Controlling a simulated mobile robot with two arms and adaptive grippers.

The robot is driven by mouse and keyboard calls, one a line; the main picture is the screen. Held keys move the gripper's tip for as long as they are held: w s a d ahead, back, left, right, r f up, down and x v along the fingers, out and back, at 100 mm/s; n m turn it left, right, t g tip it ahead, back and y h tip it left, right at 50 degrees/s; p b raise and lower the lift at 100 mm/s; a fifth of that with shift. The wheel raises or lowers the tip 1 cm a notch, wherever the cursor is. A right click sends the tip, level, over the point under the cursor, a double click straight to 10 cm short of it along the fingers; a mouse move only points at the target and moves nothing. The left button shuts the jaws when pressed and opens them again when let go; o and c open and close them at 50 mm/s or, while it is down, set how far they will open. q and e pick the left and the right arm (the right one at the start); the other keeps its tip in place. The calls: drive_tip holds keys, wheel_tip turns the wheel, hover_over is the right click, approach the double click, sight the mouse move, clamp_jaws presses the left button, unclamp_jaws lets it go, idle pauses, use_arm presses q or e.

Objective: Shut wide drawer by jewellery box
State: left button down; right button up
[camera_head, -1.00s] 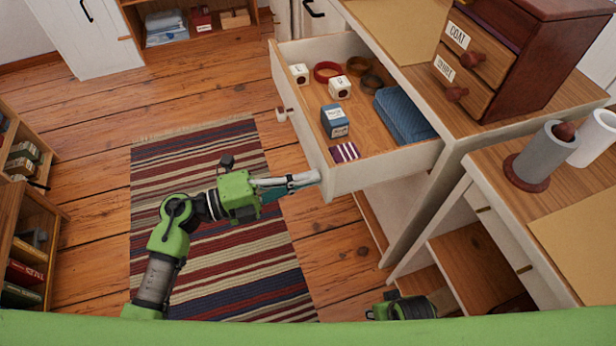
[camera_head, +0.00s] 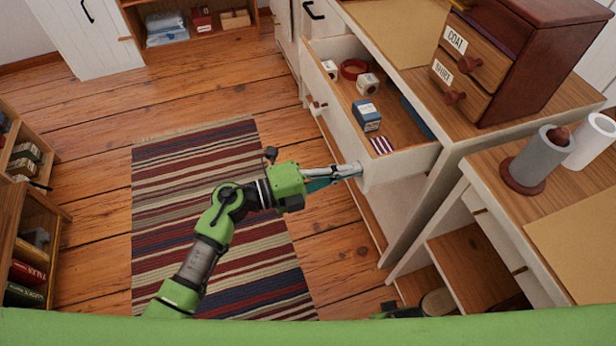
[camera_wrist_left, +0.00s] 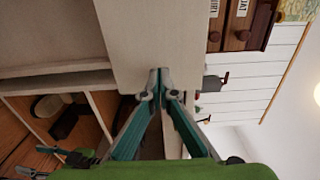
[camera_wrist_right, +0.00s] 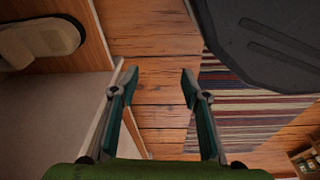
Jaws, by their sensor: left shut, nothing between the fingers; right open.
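The wide drawer (camera_head: 400,168) is a white-fronted drawer, partly open, in the white desk below the jewellery box (camera_head: 510,60). It holds a red ring (camera_head: 354,69), white blocks, a blue box (camera_head: 366,115), a striped item (camera_head: 382,145) and a blue folded cloth (camera_head: 418,118), partly covered by the desk top. My left gripper (camera_head: 358,170) is shut and empty, its tips at the drawer front's near end. In the left wrist view its fingertips (camera_wrist_left: 158,82) meet at a pale panel (camera_wrist_left: 145,35). My right gripper (camera_wrist_right: 158,78) is open and empty, low beside a pale panel.
A second desk (camera_head: 560,190) with a grey cylinder (camera_head: 543,158) and a white cylinder (camera_head: 592,140) stands at right. A striped rug (camera_head: 190,180) lies on the clear floor. Low shelves (camera_head: 30,230) stand at left.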

use_arm(q)
approach(414, 152)
drive_tip(key=w+d+f, duration=0.1)
drive_tip(key=f, duration=0.1)
drive_tip(key=w+d+f, duration=0.1)
drive_tip(key=w+d, duration=0.1)
drive_tip(key=shift+w+d+f, duration=0.2)
drive_tip(key=shift+w+f, duration=0.05)
drive_tip(key=shift+f, duration=0.1)
drive_tip(key=b+x, duration=0.1)
drive_tip(key=x, duration=0.6)
drive_tip(key=shift+f, duration=0.1)
drive_tip(key=shift+w+d, duration=0.15)
drive_tip(key=shift+d, duration=0.35)
drive_tip(key=shift+r, duration=0.2)
use_arm(e)
drive_tip(key=r, duration=0.1)
drive_tip(key=w+r, duration=0.1)
drive_tip(key=r, duration=0.1)
drive_tip(key=shift+w+a+r, duration=0.2)
drive_tip(key=shift+w+a, duration=0.05)
drive_tip(key=shift+w, duration=0.15)
use_arm(q)
drive_tip(key=shift+a, duration=0.1)
